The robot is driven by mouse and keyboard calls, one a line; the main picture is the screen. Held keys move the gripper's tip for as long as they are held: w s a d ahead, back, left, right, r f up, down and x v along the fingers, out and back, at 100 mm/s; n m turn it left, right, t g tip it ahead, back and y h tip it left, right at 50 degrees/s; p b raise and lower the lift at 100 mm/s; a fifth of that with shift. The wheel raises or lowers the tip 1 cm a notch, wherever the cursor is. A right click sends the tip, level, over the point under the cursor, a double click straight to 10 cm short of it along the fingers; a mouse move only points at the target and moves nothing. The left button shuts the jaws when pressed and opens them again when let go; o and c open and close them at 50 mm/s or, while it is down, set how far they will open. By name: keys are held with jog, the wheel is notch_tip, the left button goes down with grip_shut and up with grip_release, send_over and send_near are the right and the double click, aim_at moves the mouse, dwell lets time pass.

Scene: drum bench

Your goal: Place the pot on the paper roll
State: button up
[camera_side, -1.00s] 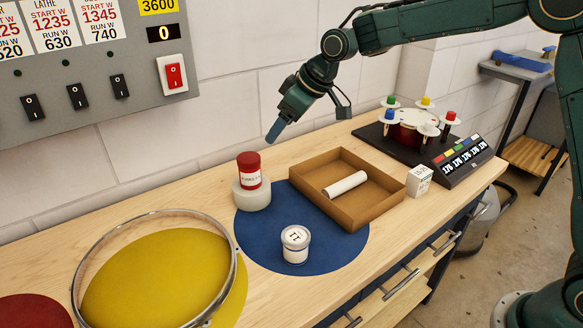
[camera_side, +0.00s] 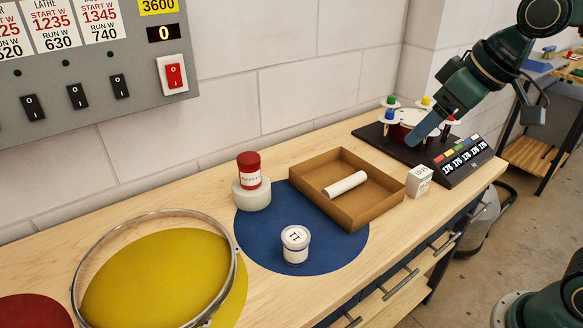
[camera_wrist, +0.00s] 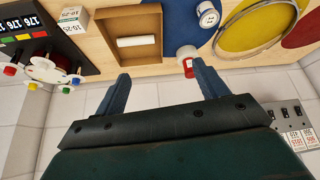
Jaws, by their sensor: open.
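A red pot (camera_side: 249,171) with a white label stands upright on top of a squat, pale roll (camera_side: 252,196), likely the paper roll, at the back-left edge of the blue disc. In the wrist view the pot (camera_wrist: 188,70) shows beyond my right-hand finger, with the pale roll (camera_wrist: 186,51) behind it. My gripper (camera_side: 428,130) is over the dark stand at the right, well away from the pot. The wrist view shows its two fingers (camera_wrist: 160,84) apart with nothing between them.
A white lidded jar (camera_side: 296,244) stands on the blue disc (camera_side: 255,248). A cardboard tray (camera_side: 370,208) holds a white cylinder (camera_side: 345,184). A small white box (camera_side: 419,181) and a dark stand (camera_side: 375,134) are at the right; a hoop (camera_side: 236,262) lies at the left.

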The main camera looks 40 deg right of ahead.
jog(key=s+d+f+m+h, duration=0.1)
jog(key=s+f, duration=0.3)
jog(key=s, duration=0.7)
jog(key=shift+s+d+m, duration=0.4)
jog(key=shift+d+m, duration=0.1)
jog(key=shift+d, duration=0.4)
